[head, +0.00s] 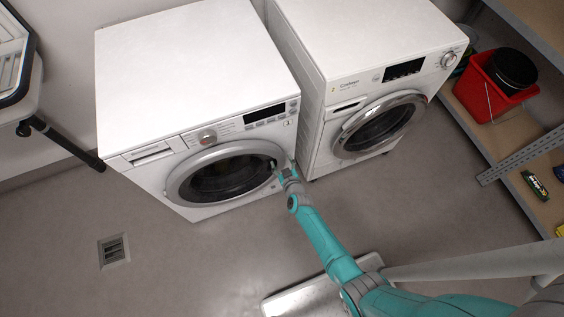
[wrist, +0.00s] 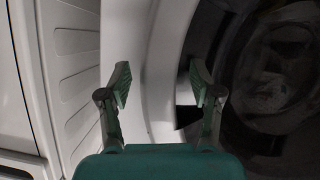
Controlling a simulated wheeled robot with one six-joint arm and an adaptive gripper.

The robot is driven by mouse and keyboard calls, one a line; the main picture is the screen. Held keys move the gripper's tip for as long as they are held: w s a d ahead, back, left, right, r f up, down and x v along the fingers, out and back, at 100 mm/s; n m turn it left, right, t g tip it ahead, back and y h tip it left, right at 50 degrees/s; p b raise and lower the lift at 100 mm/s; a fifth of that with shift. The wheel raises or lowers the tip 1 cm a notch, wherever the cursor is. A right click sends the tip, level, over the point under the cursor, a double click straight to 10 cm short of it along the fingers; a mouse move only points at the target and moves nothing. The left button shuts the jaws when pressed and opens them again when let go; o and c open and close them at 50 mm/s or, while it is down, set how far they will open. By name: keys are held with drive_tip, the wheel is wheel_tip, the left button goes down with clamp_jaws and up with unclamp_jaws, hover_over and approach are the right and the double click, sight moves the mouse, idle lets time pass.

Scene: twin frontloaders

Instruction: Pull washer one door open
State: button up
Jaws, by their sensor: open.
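Washer one (head: 185,75) is the white front-loader on the left. Its round door (head: 222,180) has a silver-grey rim and dark glass, and looks shut. My gripper (head: 281,168) is at the right edge of this door. In the wrist view my gripper (wrist: 161,85) is open, its two fingers wide apart. The pale door rim (wrist: 160,50) passes between them. The right finger is by a dark recess (wrist: 186,95) at the rim's inner edge; the left finger is near the ribbed side panel. I cannot tell whether either finger touches the door.
Washer two (head: 360,35), also white with a shut round door, stands close on the right. A shelf (head: 470,125) with a red bucket (head: 495,90) is at the far right. A floor drain (head: 114,251) lies at the lower left.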

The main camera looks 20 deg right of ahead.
drive_tip(key=shift+w, duration=0.15)
clamp_jaws()
